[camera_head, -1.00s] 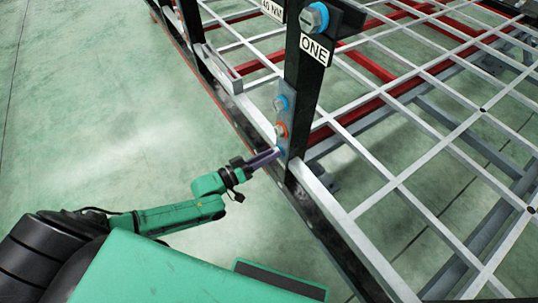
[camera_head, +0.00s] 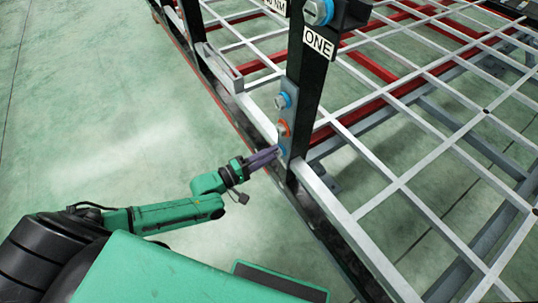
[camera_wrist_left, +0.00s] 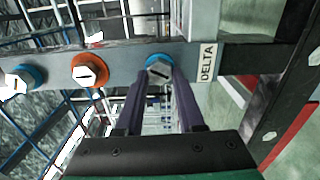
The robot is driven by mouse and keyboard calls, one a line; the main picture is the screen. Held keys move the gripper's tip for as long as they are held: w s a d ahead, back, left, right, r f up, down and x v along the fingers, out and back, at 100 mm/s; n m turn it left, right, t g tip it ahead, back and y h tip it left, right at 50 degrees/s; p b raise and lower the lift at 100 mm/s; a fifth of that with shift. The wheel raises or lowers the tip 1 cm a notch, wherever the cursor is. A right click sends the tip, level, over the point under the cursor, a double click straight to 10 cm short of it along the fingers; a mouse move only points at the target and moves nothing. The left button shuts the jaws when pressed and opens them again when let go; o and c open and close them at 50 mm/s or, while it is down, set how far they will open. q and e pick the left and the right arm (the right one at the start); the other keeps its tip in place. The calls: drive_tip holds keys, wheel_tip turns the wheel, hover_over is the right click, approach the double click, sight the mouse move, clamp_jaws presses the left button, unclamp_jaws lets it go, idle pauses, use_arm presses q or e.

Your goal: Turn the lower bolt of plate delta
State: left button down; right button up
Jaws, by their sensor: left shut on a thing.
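Plate delta (camera_head: 293,106) is a grey plate on a black upright post, and its DELTA label (camera_wrist_left: 207,63) shows in the left wrist view. The plate carries a blue upper bolt (camera_head: 282,101), an orange middle bolt (camera_head: 283,127) and a blue lower bolt (camera_head: 282,149). In the left wrist view the lower bolt (camera_wrist_left: 159,67) sits between the fingertips, beside the label. My left gripper (camera_head: 277,151) reaches in from the left and is shut on the lower bolt. The orange bolt (camera_wrist_left: 88,70) and the upper blue bolt (camera_wrist_left: 24,79) are clear of the fingers. My right gripper is not in view.
A label reading ONE (camera_head: 320,44) and a large blue bolt (camera_head: 318,11) are higher on the post. The grey lattice frame (camera_head: 400,180) with red beams spreads to the right. Open green floor (camera_head: 110,120) lies to the left.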

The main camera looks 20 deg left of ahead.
use_arm(q)
drive_tip(key=n+b, duration=0.1)
drive_tip(key=n, duration=0.5)
drive_tip(key=n+b, duration=0.2)
drive_tip(key=n, duration=0.3)
drive_tip(key=shift+d+n, duration=0.2)
drive_tip(key=shift+n, duration=0.2)
drive_tip(key=shift+n+b, duration=0.7)
drive_tip(key=shift+n, duration=1.1)
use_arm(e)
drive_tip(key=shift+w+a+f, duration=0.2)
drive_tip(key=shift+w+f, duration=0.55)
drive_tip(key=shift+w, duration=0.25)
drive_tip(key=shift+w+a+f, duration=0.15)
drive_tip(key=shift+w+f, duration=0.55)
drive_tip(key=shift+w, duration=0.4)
use_arm(q)
drive_tip(key=c, duration=0.5)
unclamp_jaws()
drive_tip(key=shift+w+d+f, duration=0.1)
drive_tip(key=shift+f, duration=0.05)
